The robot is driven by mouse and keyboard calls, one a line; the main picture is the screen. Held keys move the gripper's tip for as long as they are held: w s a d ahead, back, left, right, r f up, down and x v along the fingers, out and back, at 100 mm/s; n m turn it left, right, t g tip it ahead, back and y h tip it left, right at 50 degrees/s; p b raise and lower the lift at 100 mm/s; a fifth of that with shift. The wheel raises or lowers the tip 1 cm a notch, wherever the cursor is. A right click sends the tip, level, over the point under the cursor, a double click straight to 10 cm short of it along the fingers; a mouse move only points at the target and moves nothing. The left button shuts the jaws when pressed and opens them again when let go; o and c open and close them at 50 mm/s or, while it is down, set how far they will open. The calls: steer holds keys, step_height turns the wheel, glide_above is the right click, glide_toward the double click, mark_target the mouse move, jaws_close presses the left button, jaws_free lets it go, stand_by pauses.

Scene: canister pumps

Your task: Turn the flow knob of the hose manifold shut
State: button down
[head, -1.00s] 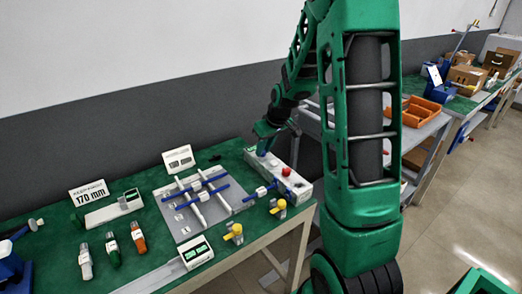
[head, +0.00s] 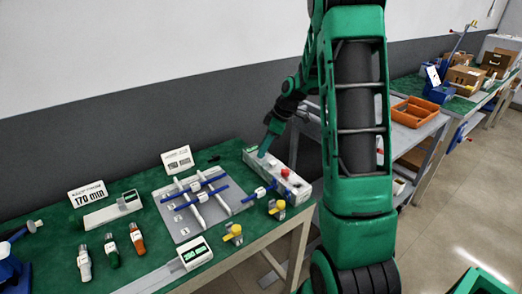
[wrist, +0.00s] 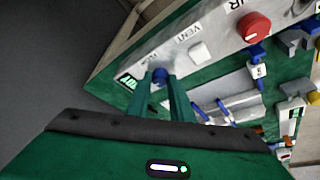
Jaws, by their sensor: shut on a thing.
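The hose manifold (head: 303,189) is a long pale box at the back right of the green table. In the wrist view its labelled face (wrist: 215,48) carries a blue knob (wrist: 160,74), a white button marked VENT (wrist: 198,51) and a large red knob (wrist: 254,27). My gripper (wrist: 159,82) is shut on the blue knob, one finger on each side of it. The label beside the blue knob is too small to read surely. In the head view my gripper (head: 263,152) is at the manifold's far left end, and the red knob (head: 285,172) stands clear of it.
A grey plate with blue and white rods (head: 238,205) lies left of the manifold. Yellow-handled valves (head: 277,209) stand at the table's front. A sign reading 170 (head: 89,194) stands at the left. A grey shelf cart (head: 415,130) is to the right.

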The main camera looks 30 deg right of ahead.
steer(key=shift+w, duration=0.1)
stand_by(0.3)
steer(key=c, duration=1.6)
jaws_free()
steer(key=v, duration=1)
steer(key=shift+d+r, duration=0.15)
steer(key=shift+r, duration=0.2)
